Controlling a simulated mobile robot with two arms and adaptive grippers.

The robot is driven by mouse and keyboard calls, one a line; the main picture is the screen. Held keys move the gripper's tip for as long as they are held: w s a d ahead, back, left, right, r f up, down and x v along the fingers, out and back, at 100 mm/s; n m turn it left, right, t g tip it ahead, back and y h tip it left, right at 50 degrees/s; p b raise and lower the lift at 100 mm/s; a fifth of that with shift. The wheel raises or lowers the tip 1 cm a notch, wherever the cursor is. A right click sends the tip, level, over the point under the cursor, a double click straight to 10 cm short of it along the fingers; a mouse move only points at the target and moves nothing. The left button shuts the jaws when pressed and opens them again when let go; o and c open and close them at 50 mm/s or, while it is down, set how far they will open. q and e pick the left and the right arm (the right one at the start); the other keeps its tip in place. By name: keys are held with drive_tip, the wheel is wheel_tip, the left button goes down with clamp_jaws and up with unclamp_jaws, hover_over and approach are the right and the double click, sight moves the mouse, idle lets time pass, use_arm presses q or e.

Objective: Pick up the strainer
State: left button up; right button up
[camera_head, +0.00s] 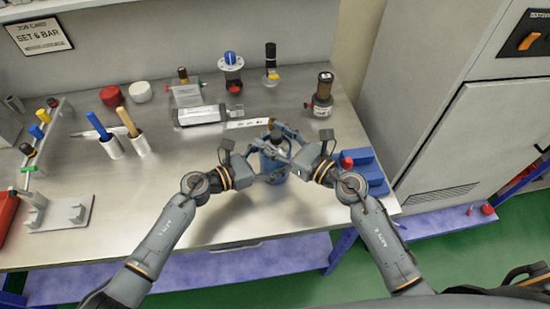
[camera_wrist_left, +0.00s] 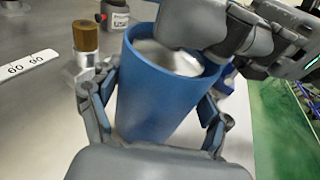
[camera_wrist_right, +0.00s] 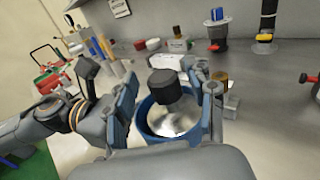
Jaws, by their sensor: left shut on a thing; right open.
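A blue cup (camera_head: 272,168) stands upright at the table's front. My left gripper (camera_head: 258,172) is shut on its sides; in the left wrist view the fingers hug the blue cup wall (camera_wrist_left: 150,100). Inside it is a shiny metal piece (camera_wrist_right: 172,122) with a black knob (camera_wrist_right: 165,86) above it. My right gripper (camera_head: 293,150) is open over the cup, its fingers on both sides of the knob and apparently apart from it. A brown, bronze-like cylinder on a silver base (camera_wrist_left: 85,38) stands behind the cup. I cannot tell for sure which part is the strainer.
A blue block (camera_head: 363,167) with a red knob sits right of my right gripper. A label strip (camera_head: 247,123) and a grey box (camera_head: 199,116) lie behind. A dark-bodied fitting (camera_head: 322,95) stands at back right. Two tool holders (camera_head: 112,147) stand left.

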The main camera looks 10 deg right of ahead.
use_arm(q)
drive_tip(key=shift+d+r, duration=0.1)
use_arm(e)
drive_tip(key=shift+d, duration=0.1)
drive_tip(key=shift+c, duration=0.2)
drive_tip(key=c, duration=0.4)
clamp_jaws()
drive_tip(key=shift+r, duration=0.1)
wheel_tip(320, 180, up, 18)
